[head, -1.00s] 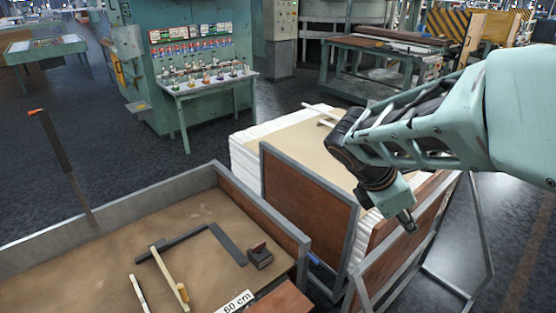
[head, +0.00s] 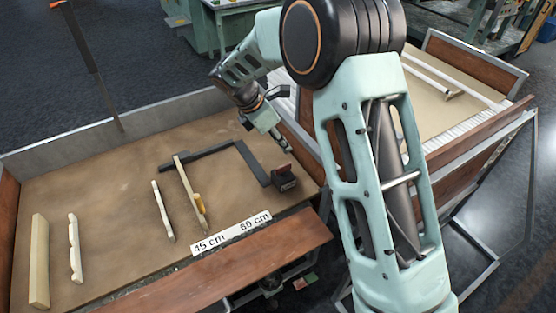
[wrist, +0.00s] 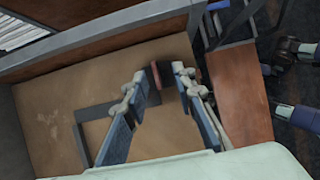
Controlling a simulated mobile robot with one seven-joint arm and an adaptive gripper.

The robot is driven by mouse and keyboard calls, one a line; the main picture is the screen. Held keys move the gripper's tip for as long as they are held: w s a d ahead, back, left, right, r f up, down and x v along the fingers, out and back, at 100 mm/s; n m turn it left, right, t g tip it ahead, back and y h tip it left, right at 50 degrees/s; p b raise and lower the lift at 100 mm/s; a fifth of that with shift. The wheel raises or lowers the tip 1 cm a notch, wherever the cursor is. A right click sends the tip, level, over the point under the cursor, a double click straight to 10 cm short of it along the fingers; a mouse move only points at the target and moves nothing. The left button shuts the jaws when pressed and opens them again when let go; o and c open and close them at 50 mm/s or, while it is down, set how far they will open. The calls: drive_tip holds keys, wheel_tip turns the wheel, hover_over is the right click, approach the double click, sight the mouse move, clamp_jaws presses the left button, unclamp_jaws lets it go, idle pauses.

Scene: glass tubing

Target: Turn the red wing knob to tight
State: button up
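The red wing knob (head: 283,168) is on top of a small dark block (head: 287,182) at the right end of the workbench, near its front. In the wrist view the red knob (wrist: 155,77) shows as a narrow upright strip between the fingertips, partly hidden by the left finger. My gripper (head: 277,141) points down, a little behind and above the block in the head view. Its two fingers (wrist: 159,74) are apart and hold nothing. I cannot tell how far below the fingertips the knob lies.
A label strip (head: 230,233) reads 45 cm and 69 cm. A raised rim (head: 140,125) runs along the bench's back.

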sight(283, 166)
drive_tip(key=shift+y, duration=0.4)
drive_tip(key=f, duration=0.4)
drive_tip(key=w+f, duration=0.1)
drive_tip(key=f, duration=0.3)
drive_tip(key=w+f, duration=0.1)
drive_tip(key=f, duration=0.3)
drive_tip(key=shift+w+d+f, duration=0.15)
drive_tip(key=shift+w+f, duration=0.05)
drive_tip(key=shift+f, duration=0.2)
clamp_jaws()
